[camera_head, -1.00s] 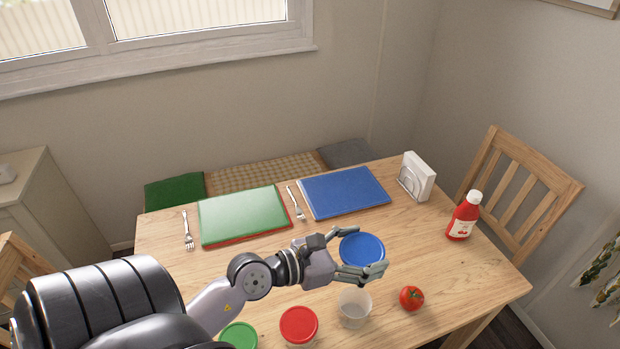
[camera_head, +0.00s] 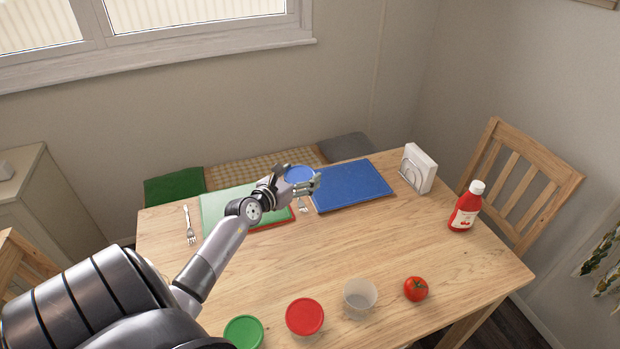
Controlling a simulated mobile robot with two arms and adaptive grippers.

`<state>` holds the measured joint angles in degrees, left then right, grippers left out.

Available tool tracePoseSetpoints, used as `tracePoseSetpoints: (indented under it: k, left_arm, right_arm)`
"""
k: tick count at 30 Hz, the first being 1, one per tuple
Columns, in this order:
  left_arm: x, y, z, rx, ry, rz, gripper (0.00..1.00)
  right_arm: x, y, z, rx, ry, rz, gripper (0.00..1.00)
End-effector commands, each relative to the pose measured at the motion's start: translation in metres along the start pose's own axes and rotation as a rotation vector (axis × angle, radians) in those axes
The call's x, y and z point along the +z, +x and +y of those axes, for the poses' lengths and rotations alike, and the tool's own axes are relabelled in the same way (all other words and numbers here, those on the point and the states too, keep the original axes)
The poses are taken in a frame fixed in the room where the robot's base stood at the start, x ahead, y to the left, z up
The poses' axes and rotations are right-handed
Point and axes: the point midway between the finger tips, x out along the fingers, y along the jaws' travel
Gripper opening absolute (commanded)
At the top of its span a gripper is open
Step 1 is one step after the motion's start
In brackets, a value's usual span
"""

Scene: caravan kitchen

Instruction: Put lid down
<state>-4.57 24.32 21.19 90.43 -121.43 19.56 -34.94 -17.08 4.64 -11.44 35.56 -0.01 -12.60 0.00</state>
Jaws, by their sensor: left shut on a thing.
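A round blue lid (camera_head: 299,174) is held in my left gripper (camera_head: 302,179), whose fingers are shut on its edges. The gripper and lid are at the far side of the table, over the gap between the green board (camera_head: 218,207) and the blue board (camera_head: 352,187). The lid seems to be above the table, but its exact height is hard to tell. An uncovered clear container (camera_head: 359,300) stands at the near side of the table. My right gripper is not in view.
Near the clear container are a red-lidded container (camera_head: 305,316), a green-lidded container (camera_head: 243,332) and a tomato (camera_head: 416,289). A ketchup bottle (camera_head: 466,208) and a napkin holder (camera_head: 418,168) stand at the right. Forks (camera_head: 189,225) lie by the boards. The table's middle (camera_head: 330,245) is clear.

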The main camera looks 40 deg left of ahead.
Motion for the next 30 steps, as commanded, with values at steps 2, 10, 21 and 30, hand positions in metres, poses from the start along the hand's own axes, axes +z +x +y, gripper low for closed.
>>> tracePoseSetpoints:
  k: [2, 10, 21, 30]
  left_arm:
    - [-0.031, 0.006, 0.0, -0.001, 0.003, 0.006, 0.64]
    - [-0.103, 0.02, 0.0, -0.001, 0.006, 0.004, 0.64]
    - [-0.138, 0.028, -0.001, -0.002, 0.001, 0.002, 0.64]
    - [-0.173, 0.035, -0.001, -0.001, 0.003, 0.001, 0.64]
  right_arm:
    - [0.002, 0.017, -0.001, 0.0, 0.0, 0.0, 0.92]
    - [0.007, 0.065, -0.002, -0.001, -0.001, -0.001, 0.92]
    - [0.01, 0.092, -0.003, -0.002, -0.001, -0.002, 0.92]
    - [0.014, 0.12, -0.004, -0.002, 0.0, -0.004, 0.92]
